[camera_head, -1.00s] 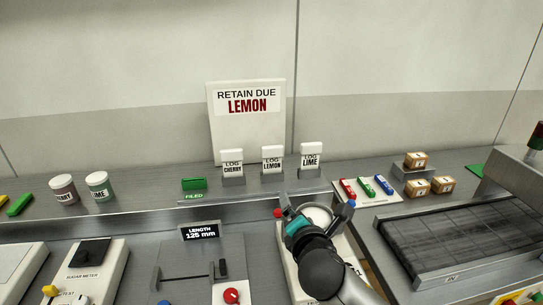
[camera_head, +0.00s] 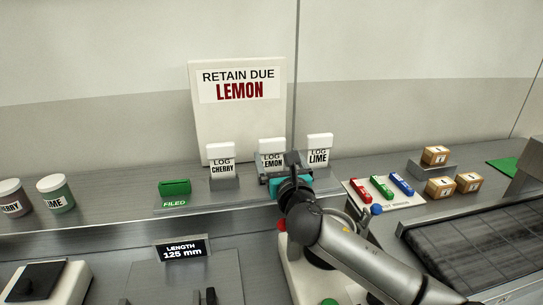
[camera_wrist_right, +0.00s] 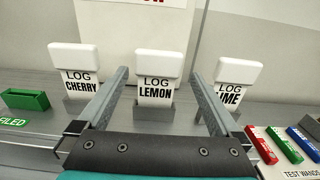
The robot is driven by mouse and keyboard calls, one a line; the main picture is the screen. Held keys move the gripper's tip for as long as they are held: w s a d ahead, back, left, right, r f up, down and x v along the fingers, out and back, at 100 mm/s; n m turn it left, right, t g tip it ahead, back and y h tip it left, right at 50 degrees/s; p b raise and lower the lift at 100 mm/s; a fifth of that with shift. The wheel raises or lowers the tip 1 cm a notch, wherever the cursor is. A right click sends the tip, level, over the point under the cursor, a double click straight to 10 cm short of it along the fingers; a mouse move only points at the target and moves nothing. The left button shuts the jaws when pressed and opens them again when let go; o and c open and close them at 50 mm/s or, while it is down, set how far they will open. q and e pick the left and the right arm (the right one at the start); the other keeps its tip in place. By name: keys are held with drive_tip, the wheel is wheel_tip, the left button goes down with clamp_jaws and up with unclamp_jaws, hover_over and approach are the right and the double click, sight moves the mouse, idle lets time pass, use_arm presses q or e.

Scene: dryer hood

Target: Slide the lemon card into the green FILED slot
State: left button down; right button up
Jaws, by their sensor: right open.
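The lemon card (camera_head: 272,153) stands upright in its holder on the shelf, between the cherry card (camera_head: 221,161) and the lime card (camera_head: 319,150). My right gripper (camera_head: 278,168) is in front of the lemon card and partly hides it in the head view. In the right wrist view my right gripper (camera_wrist_right: 160,95) is open, with its fingers left and right of the lemon card (camera_wrist_right: 156,88) and apart from it. The green FILED slot (camera_head: 175,188) is on the shelf at the left and looks empty; it also shows in the wrist view (camera_wrist_right: 25,100). My left gripper is out of view.
A RETAIN DUE LEMON sign (camera_head: 238,108) stands behind the cards. Red, green and blue test wands (camera_head: 381,187) and small boxes (camera_head: 440,187) are to the right. Two jars (camera_head: 55,193) are far left. The shelf between the cherry card and FILED slot is clear.

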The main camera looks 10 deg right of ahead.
sight(273, 148)
drive_tip(key=shift+w, duration=0.65)
drive_tip(key=w+b, duration=0.1)
drive_tip(key=w, duration=0.2)
drive_tip(key=shift+a, duration=0.15)
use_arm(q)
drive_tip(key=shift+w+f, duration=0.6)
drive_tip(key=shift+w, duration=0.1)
use_arm(e)
drive_tip(key=shift+w, duration=0.75)
drive_tip(key=shift+c, duration=0.2)
drive_tip(key=c, duration=1)
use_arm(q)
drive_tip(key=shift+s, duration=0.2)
use_arm(e)
drive_tip(key=shift+c, duration=0.2)
drive_tip(key=shift+r, duration=0.1)
